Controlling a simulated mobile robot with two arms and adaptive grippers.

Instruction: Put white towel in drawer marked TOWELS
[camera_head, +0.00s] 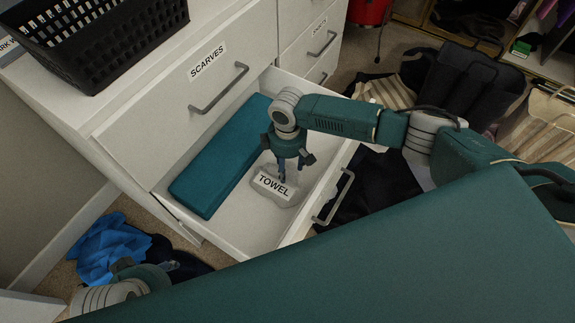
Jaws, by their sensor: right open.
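A white drawer (240,225) is pulled out below the one labelled SCARVES. A pale grey-white object (292,200) with a TOWEL label lies inside it; I cannot tell for sure whether it is the white towel. A folded teal cloth (222,155) lies along the drawer's left side. My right gripper (283,176) points down into the drawer, open, just above or at the far edge of the labelled object; I cannot tell whether they touch. My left gripper (160,268) is low at the left, partly hidden, its fingers unclear. The open drawer's front label is not visible.
The closed SCARVES drawer (175,100) is just above the open one. A black basket (95,35) stands on the cabinet. Blue cloth (108,246) lies on the floor near my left gripper. Dark clothes and bags (465,85) clutter the floor at right.

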